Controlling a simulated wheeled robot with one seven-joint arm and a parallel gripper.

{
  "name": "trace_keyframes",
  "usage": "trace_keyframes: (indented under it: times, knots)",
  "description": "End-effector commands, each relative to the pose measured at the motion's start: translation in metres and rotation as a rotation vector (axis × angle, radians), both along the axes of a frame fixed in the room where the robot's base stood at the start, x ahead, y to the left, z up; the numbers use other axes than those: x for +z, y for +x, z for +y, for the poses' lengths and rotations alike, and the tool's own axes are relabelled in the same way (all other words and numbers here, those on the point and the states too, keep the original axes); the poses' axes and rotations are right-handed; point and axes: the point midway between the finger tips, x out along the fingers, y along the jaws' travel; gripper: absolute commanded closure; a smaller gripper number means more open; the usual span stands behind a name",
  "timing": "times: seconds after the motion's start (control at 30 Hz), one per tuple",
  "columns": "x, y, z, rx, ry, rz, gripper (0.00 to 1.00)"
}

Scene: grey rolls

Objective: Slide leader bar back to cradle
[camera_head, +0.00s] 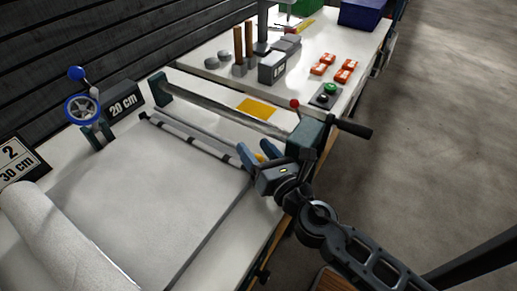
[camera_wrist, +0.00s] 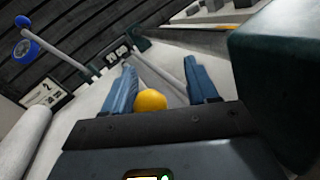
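A yellow knob (camera_wrist: 150,101) shows between my fingers in the wrist view, and seems to sit at the bar's right end. My gripper (camera_head: 257,151) has two blue fingers, spread apart. In the wrist view my gripper (camera_wrist: 160,88) has the knob near its left finger, with a gap to the right finger. I cannot make out for certain which part is the cradle.
A grey roll (camera_head: 60,240) lies at the left. A rail between dark green blocks (camera_head: 308,137) crosses behind the bar, with a black handle (camera_head: 350,128) at right. A blue handwheel (camera_head: 83,109) and a "20 cm" sign (camera_head: 122,105) stand at the back left.

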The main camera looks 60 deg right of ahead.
Motion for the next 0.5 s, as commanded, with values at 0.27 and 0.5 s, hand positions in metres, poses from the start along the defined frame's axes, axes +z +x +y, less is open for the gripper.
trace_keyframes:
  times: [0.27, 0.5]
  knots:
    - [-0.003, -0.010, 0.005, 0.001, 0.000, 0.002, 0.43]
    - [-0.002, -0.023, 0.012, 0.001, 0.000, 0.001, 0.43]
